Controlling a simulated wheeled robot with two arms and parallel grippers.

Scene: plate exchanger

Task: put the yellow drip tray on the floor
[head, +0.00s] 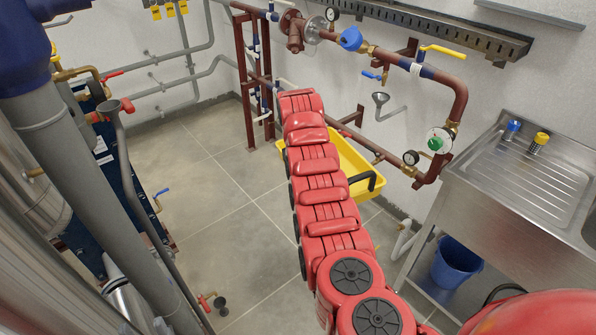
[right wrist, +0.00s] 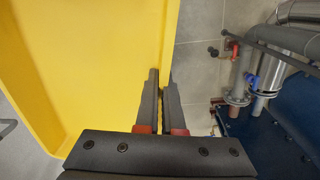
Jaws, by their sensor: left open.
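The yellow drip tray (head: 345,152) is below the wall pipework in the head view, partly hidden behind a red arm of mine. I cannot tell whether its base touches the floor. In the right wrist view, the tray (right wrist: 85,60) fills the left side. My right gripper (right wrist: 163,75) has its dark fingers close together on the tray's edge, with the rim running between them; this gripper is hidden in the head view.
Bare tiled floor (head: 215,190) lies left of the tray, with the blue plate exchanger (head: 90,235) beyond it. Pipes with valves run along the back wall. A steel sink (head: 520,175) stands at the right, with a blue bucket (head: 455,262) under it.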

